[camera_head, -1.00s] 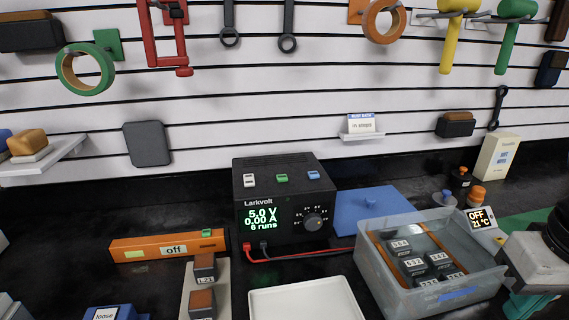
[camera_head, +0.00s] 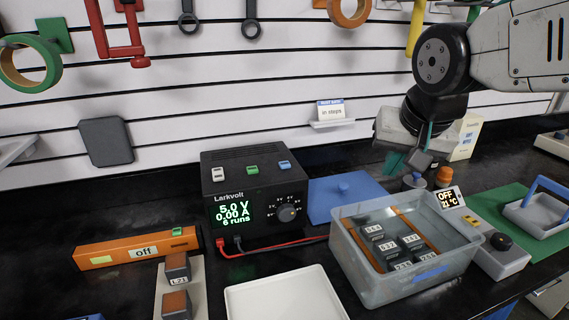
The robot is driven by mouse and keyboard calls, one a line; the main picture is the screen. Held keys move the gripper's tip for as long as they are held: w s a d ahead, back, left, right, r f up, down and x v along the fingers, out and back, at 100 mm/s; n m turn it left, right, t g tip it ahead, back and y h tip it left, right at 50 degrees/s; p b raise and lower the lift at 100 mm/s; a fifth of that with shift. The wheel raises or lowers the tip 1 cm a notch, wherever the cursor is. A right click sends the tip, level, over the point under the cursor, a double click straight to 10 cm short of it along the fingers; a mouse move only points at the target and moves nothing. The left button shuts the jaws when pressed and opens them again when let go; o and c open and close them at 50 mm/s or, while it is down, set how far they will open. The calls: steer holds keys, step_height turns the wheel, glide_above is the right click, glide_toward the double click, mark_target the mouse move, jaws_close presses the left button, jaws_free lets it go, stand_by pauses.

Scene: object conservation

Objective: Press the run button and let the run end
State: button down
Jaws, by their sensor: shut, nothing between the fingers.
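The black Larkvolt power supply (camera_head: 255,188) stands on the bench left of centre. Its display (camera_head: 234,213) reads 5.0 V, 0.00 A, 6 runs. On its top are a white button (camera_head: 218,174), a green button (camera_head: 253,170) and a blue button (camera_head: 285,166); I cannot read which is the run button. An orange bar marked "off" (camera_head: 110,252) lies to the left, with a small green button (camera_head: 177,231) on top. My gripper (camera_head: 408,162) hangs at the upper right, behind the clear bin. It is shut and empty, well apart from the power supply.
A clear bin (camera_head: 356,258) with several dark labelled blocks stands right of the supply, a blue lid (camera_head: 335,207) behind it. A white tray (camera_head: 285,300) lies in front. Red and black leads run from the supply.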

steer(key=w+a+r+m+t+y, duration=0.1)
steer(key=w+a+r+t, duration=0.1)
steer(key=w+a, duration=0.55)
steer(key=r+m+t+y, duration=0.1)
steer(key=t+y, duration=0.1)
glide_above(286, 166)
steer(key=shift+w+r, duration=0.1)
steer(key=shift+r, duration=0.05)
steer(key=shift+f, duration=4.45)
steer(key=shift+f, duration=0.4)
